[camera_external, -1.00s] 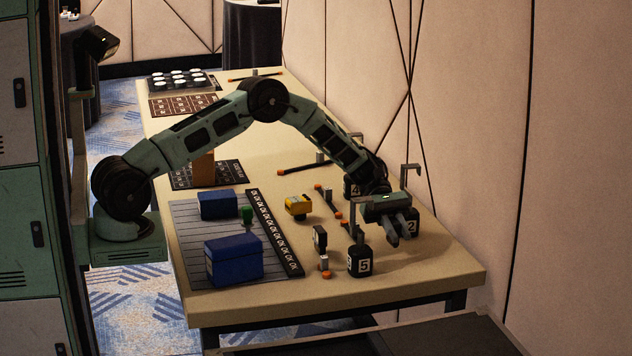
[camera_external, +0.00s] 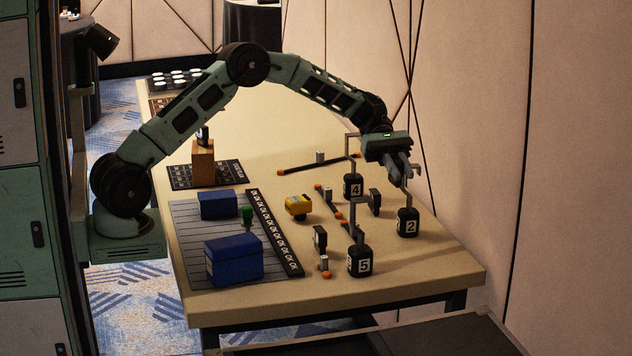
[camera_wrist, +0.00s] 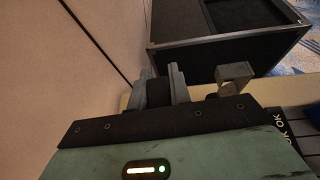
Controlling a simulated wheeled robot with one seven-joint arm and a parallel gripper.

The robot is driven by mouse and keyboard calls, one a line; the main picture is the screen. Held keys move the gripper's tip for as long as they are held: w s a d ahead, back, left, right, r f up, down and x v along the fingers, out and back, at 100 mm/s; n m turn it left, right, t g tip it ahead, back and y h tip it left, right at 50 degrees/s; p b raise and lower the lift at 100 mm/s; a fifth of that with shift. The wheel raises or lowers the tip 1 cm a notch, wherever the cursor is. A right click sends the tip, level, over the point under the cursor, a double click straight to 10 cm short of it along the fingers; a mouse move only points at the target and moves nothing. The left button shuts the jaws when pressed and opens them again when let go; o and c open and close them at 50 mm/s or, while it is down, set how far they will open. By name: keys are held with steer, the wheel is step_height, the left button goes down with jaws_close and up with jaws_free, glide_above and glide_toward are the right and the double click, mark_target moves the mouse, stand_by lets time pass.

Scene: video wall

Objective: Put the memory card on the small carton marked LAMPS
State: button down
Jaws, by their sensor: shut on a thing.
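My gripper (camera_external: 400,170) is raised above the right side of the table, close to the hook of the black weight marked 2 (camera_external: 408,224). In the wrist view its fingers (camera_wrist: 158,88) are closed on a dark thing (camera_wrist: 157,93); I cannot tell for certain that it is the memory card. In the external view the held thing cannot be made out. A smaller blue carton (camera_external: 218,206) and a larger blue carton (camera_external: 234,262) stand on the grey lined mat (camera_external: 186,234) at the left. I cannot read LAMPS on either.
Black hooked weights 4 (camera_external: 353,187) and 5 (camera_external: 360,261) stand near my gripper. A brown block (camera_external: 203,163) stands behind. The wall (camera_external: 470,130) is close right.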

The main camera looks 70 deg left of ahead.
steer(key=s+a+f+n+t, duration=0.1)
steer(key=s+a, duration=0.2)
steer(key=a, duration=0.5)
steer(key=s+a+n+t, duration=0.1)
steer(key=s+a, duration=0.2)
steer(key=a, duration=0.4)
steer(key=n+t+y+p, duration=0.2)
steer(key=n+t+y, duration=0.2)
steer(key=n+t, duration=0.25)
glide_above(225, 196)
step_height(225, 196, down, 6)
steer(key=shift+s, duration=0.1)
steer(key=shift+a+f, duration=0.1)
steer(key=shift+f, duration=2.3)
